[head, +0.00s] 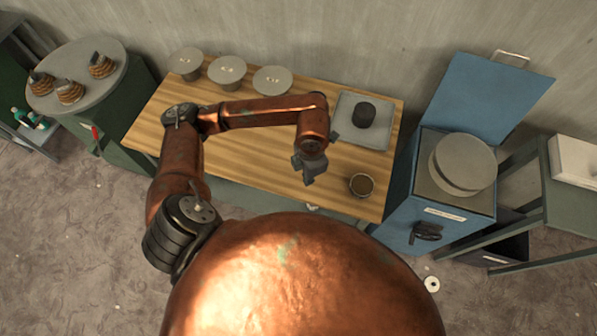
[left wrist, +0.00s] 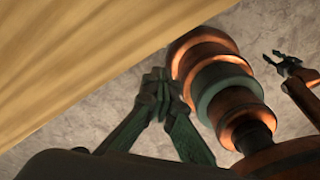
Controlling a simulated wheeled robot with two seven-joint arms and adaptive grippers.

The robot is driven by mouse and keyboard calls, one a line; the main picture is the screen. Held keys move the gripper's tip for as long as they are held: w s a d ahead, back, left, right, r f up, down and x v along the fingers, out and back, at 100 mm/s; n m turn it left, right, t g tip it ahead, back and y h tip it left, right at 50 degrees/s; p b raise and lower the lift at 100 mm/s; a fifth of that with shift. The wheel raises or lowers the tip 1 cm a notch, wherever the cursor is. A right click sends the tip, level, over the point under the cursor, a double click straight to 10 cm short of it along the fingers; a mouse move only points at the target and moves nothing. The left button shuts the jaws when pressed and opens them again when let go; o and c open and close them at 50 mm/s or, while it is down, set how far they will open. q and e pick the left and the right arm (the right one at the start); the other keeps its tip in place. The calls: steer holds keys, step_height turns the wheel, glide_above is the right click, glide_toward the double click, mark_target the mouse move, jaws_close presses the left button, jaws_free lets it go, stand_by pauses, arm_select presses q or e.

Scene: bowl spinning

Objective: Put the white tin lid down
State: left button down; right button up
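My left gripper (head: 310,170) hangs above the front right part of the wooden table. In the left wrist view its fingers (left wrist: 160,85) meet at the tips, with nothing seen between them. I cannot make out a white tin lid for certain. A small white disc with a dark centre (head: 432,284) lies on the floor at the lower right. A small round tin with brown contents (head: 361,185) stands open on the table, right of my left gripper. My right gripper (left wrist: 280,60) shows small in the left wrist view, its fingers apart and empty.
Several pale round discs with knobs (head: 227,70) stand along the table's back edge. A grey tray (head: 347,132) holds a dark cylinder (head: 364,112). A blue box (head: 455,215) with stacked grey discs (head: 465,160) stands right of the table. A round stand (head: 105,55) is at left.

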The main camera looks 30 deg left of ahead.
arm_select(q)
steer(key=s+n, duration=0.1)
steer(key=n, duration=0.4)
steer(key=s+f+n, duration=0.1)
steer(key=n, duration=0.5)
steer(key=f+n, duration=0.1)
steer(key=n, duration=0.4)
steer(key=shift+s+d, duration=0.15)
steer(key=shift+s, duration=0.25)
arm_select(e)
steer(key=shift+s+a, duration=0.1)
steer(key=shift+s, duration=0.45)
